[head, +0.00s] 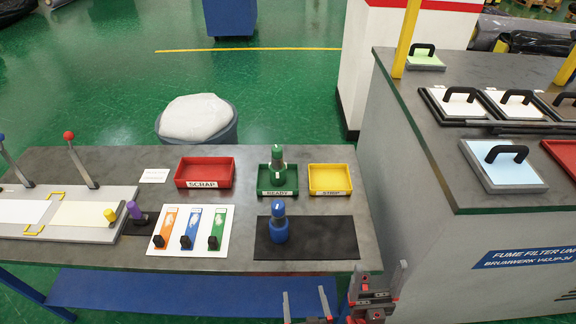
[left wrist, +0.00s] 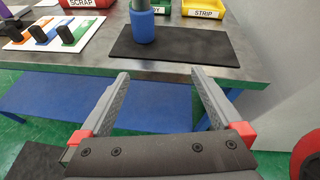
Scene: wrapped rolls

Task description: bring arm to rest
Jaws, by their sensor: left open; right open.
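My left gripper (head: 304,293) is open and empty, in front of the table's near edge at the bottom of the head view. In the left wrist view its two fingers (left wrist: 160,74) are spread, with only the blue lower shelf and table edge beyond them. My right gripper (head: 378,274) is open just to its right, in front of the table's right corner, with nothing visible between its fingers. A blue wrapped roll (head: 279,222) stands upright on the black mat (head: 330,238). A green wrapped roll (head: 277,160) stands in the green READY tray (head: 263,193).
The grey table (head: 240,258) also holds a red SCRAP tray (head: 205,185), a yellow STRIP tray (head: 330,192) and a white board (head: 170,250) with three coloured strips. A lever fixture (head: 90,232) stands at left. The fume filter unit (head: 440,230) blocks the right side.

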